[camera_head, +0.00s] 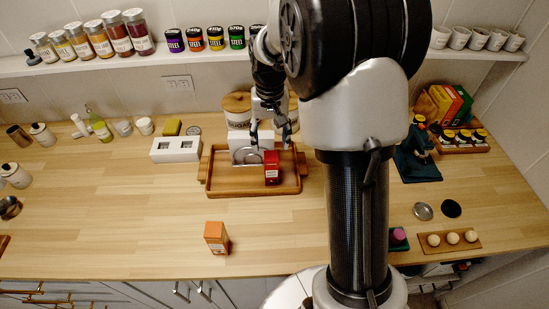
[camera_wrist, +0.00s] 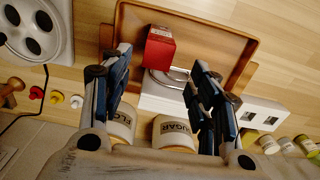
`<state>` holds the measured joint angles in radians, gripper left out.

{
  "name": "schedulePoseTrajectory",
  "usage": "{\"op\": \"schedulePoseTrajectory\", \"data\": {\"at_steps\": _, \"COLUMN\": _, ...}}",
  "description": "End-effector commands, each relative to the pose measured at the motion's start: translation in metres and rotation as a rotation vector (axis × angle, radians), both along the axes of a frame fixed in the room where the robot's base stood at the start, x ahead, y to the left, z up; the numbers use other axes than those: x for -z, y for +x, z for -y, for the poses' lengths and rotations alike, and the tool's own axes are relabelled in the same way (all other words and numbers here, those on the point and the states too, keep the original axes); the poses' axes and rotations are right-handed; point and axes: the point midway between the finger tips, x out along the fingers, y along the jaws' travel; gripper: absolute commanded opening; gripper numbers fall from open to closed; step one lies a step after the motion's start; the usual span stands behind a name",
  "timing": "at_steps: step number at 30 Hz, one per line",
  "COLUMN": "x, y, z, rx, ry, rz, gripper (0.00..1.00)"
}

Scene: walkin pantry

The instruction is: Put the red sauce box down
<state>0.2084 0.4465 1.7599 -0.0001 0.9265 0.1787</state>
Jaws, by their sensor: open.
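The red sauce box (camera_head: 271,168) stands in the wooden tray (camera_head: 225,191), toward its right side. It also shows in the wrist view (camera_wrist: 160,48), beyond my fingertips and apart from them. My gripper (camera_head: 271,135) is above the back part of the tray, behind the box, with its fingers spread and nothing between them. In the wrist view my gripper (camera_wrist: 158,72) shows its two fingers wide apart. A white holder with a metal ring (camera_head: 248,152) is in the tray, to the left of the box.
An orange box (camera_head: 217,238) stands near the counter's front edge. A white block with two openings (camera_head: 176,149) is left of the tray. Flour (camera_wrist: 123,120) and sugar (camera_wrist: 173,133) canisters stand behind it. The counter's middle left is clear.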

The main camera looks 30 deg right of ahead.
Motion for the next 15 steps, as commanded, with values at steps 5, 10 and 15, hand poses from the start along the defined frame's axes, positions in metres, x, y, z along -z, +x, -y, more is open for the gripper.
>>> {"op": "schedulePoseTrajectory", "data": {"at_steps": 5, "x": -0.055, "y": -0.032, "z": -0.022, "rx": -0.062, "ry": -0.016, "rz": 0.071, "gripper": 0.55}}
{"op": "schedulePoseTrajectory", "data": {"at_steps": 10, "x": -0.105, "y": -0.089, "z": -0.05, "rx": -0.15, "ry": -0.033, "rz": 0.158, "gripper": 0.55}}
{"op": "schedulePoseTrajectory", "data": {"at_steps": 15, "x": -0.132, "y": -0.152, "z": -0.073, "rx": -0.235, "ry": -0.051, "rz": 0.245, "gripper": 0.55}}
